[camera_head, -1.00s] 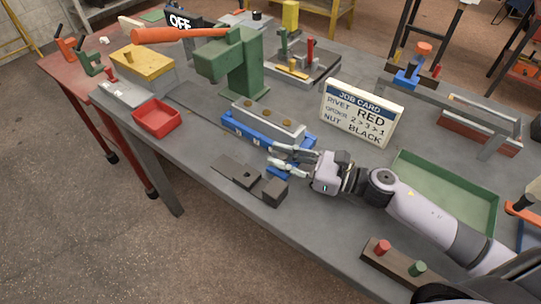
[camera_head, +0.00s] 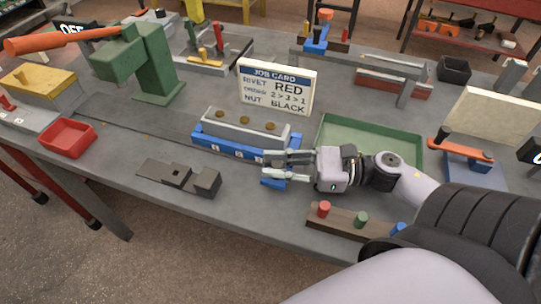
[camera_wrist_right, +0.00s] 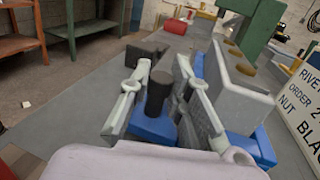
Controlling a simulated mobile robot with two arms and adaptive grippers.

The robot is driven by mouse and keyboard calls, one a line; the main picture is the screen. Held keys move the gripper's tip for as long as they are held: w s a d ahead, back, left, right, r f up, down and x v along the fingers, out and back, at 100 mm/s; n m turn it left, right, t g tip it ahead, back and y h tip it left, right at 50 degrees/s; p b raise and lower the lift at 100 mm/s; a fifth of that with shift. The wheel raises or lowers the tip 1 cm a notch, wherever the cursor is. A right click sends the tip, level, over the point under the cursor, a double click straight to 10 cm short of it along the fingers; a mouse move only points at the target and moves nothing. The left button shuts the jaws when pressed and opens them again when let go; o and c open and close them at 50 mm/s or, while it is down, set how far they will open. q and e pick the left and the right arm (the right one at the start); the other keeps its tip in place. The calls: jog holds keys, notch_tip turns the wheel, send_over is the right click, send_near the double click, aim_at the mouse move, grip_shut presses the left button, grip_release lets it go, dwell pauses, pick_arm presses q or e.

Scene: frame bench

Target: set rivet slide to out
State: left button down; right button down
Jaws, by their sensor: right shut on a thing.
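A long grey bar with several brass-coloured round spots (camera_head: 243,128) sits on a blue base with numbered labels (camera_head: 232,147) near the bench middle. A small blue block (camera_head: 273,183) is in front of the base's right end; in the wrist view its blue body (camera_wrist_right: 152,127) carries a dark upright knob (camera_wrist_right: 158,92). I cannot tell whether this block is the rivet slide itself or joins the base. My right gripper (camera_head: 267,168) is shut on the dark knob, one finger on each side. The fingers partly hide knob and block. My left gripper is not in view.
A job card (camera_head: 276,87) stands behind the base. A green tray (camera_head: 368,136) lies right of it. A dark fixture (camera_head: 178,175) lies to the left, near the front edge. A peg strip (camera_head: 340,219) is in front. Bench to the left is partly clear.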

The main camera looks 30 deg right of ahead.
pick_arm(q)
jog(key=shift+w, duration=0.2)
pick_arm(e)
jog(key=c, duration=1.9)
grip_release()
jog(key=shift+s, duration=0.1)
jog(key=o, duration=0.3)
jog(key=shift+s+d, duration=0.2)
jog(key=shift+d, duration=0.05)
jog(key=shift+o, duration=0.7)
jog(key=shift+w, duration=0.1)
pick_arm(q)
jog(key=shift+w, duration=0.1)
pick_arm(e)
jog(key=shift+a, duration=0.1)
jog(key=shift+r, duration=0.1)
notch_tip(320, 180, up, 10)
jog(key=shift+f, duration=0.1)
